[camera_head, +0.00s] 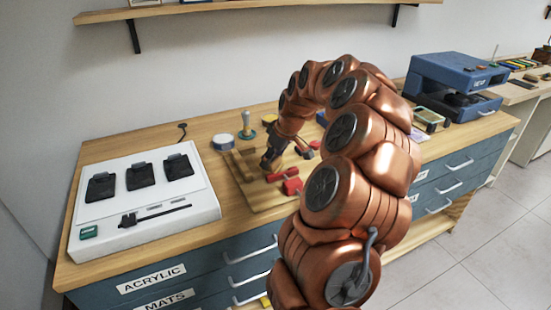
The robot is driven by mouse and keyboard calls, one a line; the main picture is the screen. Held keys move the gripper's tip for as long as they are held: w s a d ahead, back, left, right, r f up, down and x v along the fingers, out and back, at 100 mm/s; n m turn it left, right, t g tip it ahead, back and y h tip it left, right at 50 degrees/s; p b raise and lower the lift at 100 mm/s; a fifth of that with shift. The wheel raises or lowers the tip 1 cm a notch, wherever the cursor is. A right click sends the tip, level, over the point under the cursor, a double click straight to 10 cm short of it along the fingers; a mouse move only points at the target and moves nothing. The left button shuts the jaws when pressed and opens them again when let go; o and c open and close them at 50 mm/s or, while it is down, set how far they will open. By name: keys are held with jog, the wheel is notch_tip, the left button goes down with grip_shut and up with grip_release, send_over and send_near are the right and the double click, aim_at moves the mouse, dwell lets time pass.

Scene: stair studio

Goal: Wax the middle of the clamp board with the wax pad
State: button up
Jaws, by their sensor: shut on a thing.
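The clamp board (262,202) is a light wooden board lying on the bench, with red clamp parts (284,174) at its right and a darker wooden strip (240,165) along its left. My gripper (268,164) points down over the middle of the board, between the strip and the red parts. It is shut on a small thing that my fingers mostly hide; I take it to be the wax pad. I cannot tell whether the thing touches the board. My arm covers the board's right side.
A round white and blue disc (223,142) and an upright pale handle on a round base (246,125) stand behind the board. A white panel with black pads (150,222) lies left. A blue machine (450,80) stands far right. A wall shelf (230,5) hangs above.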

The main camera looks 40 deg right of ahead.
jog(key=shift+w+a, duration=0.2)
jog(key=shift+w, duration=0.95)
jog(key=shift+w+d+p, duration=0.35)
jog(key=shift+w+d, duration=0.15)
jog(key=shift+w, duration=0.25)
jog(key=shift+w+d+p, duration=0.15)
jog(key=shift+w+d, duration=0.2)
jog(key=shift+w, duration=0.55)
jog(key=shift+w+d+p, duration=0.15)
jog(key=shift+w+d, duration=0.15)
jog(key=shift+w, duration=0.55)
jog(key=shift+r, duration=0.15)
notch_tip(320, 180, up, 6)
jog(key=shift+f+p, duration=0.1)
jog(key=shift+p, duration=0.2)
jog(key=shift+r+p, duration=0.4)
jog(key=shift+r, duration=1.05)
